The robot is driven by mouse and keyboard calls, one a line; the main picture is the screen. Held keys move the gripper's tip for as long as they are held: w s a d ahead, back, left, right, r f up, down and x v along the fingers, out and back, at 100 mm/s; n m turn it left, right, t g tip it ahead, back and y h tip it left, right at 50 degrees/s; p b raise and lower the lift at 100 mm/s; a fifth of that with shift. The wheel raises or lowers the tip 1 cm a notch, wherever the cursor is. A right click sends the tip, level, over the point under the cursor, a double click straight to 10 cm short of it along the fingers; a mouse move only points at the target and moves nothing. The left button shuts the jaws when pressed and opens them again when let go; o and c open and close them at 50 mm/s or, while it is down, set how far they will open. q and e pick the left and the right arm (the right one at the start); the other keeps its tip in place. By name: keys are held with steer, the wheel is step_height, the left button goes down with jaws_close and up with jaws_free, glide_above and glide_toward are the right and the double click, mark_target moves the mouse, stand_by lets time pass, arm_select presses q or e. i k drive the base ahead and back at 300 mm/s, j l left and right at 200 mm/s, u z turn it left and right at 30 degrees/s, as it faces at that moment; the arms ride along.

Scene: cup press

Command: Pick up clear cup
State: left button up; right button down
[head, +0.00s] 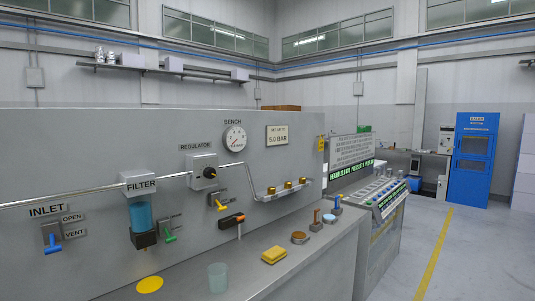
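Neither of my grippers shows in the head view, so nothing is seen touching the cup.
The yellow disc (150,285) and the yellow block (274,255) flank the cup. A blue filter bowl (141,217) and a pipe (90,195) project from the panel behind. Small items, including a round brown-topped one (299,238), stand farther right. Open floor (470,260) lies right of the bench.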

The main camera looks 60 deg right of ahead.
mark_target(217, 273)
steer(key=z, duration=1.65)
